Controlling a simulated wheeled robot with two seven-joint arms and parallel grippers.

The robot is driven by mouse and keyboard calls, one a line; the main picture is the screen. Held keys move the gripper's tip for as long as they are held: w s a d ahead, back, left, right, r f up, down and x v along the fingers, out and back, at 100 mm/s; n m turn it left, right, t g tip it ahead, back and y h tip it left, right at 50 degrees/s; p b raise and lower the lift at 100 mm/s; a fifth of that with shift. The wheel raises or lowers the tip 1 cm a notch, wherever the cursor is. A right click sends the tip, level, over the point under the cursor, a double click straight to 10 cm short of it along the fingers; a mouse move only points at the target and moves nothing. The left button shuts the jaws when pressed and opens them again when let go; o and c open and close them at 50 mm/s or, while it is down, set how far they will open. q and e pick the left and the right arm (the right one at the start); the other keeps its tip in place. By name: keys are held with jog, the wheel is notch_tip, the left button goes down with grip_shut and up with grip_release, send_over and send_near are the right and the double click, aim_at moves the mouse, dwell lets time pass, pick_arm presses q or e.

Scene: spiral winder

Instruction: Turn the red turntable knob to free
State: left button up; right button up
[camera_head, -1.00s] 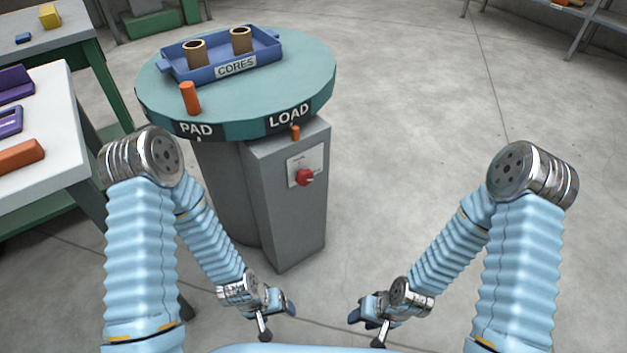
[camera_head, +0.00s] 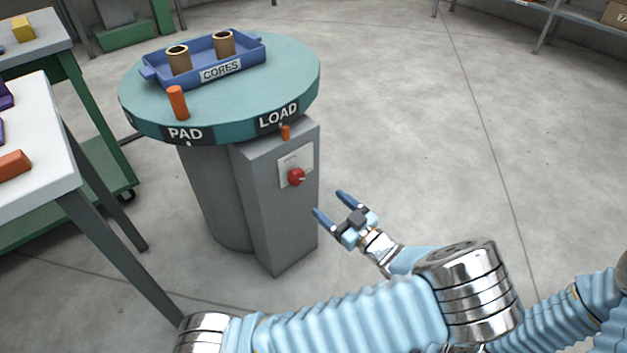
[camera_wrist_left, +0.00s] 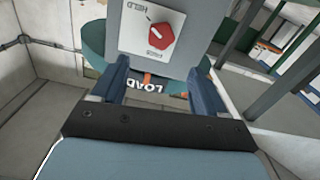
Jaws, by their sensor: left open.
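The red knob (camera_head: 295,176) sits on a pale plate (camera_head: 284,160) on the front of the turntable's grey pedestal box (camera_head: 275,215). My left gripper (camera_head: 328,202) is open and empty, to the right of and slightly below the knob in the head view, its fingers pointing toward the pedestal. In the left wrist view the picture is inverted; the red knob (camera_wrist_left: 161,30) shows beyond and between the open fingers, apart from them. My right gripper is out of view.
The teal turntable (camera_head: 290,75) carries a blue CORES tray (camera_head: 255,56) with two brown cores and an orange peg (camera_head: 177,102). An orange pin (camera_head: 285,132) sits under the LOAD label. A white table (camera_head: 40,180) stands at left. The floor at right is clear.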

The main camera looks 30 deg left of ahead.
aim_at(299, 179)
pick_arm(q)
jog(key=p+x, duration=0.1)
jog(key=x, duration=1.1)
jog(key=shift+a, duration=0.25)
jog(key=shift+c, duration=0.5)
jog(key=c, duration=1)
